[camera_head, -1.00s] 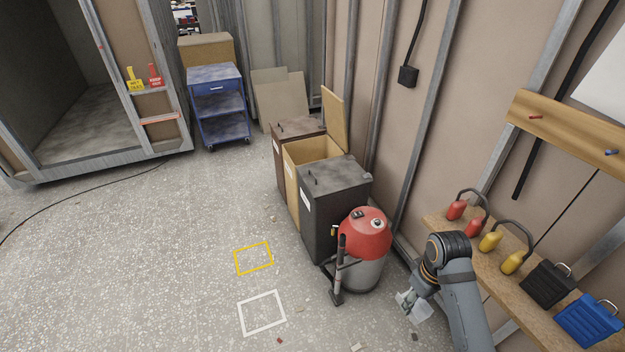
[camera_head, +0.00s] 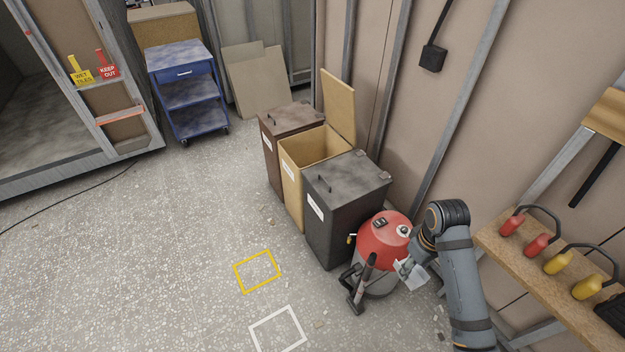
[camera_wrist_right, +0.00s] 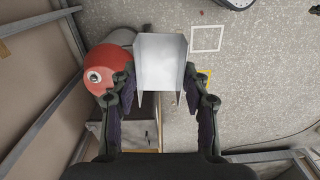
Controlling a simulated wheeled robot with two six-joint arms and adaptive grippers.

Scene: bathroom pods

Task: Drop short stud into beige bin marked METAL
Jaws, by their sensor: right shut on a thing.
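The short stud (camera_wrist_right: 162,60) is a pale grey metal channel, held between the fingers of my right gripper (camera_wrist_right: 158,82) in the right wrist view. In the head view the stud (camera_head: 414,277) shows as a small pale piece at the right gripper (camera_head: 404,266), in front of the red vacuum. The beige bin (camera_head: 291,187) stands in the middle of a row of three, with its lid (camera_head: 339,105) raised at the wall side. Its front label is too small to read. My right gripper is apart from the bin, nearer to me and to its right. My left gripper is out of view.
A closed brown bin (camera_head: 268,160) and a closed dark grey bin (camera_head: 335,222) flank the beige one. The red vacuum (camera_head: 380,236) stands near my right arm. A wooden shelf (camera_head: 545,292) runs along the right wall. The floor left of the bins is clear.

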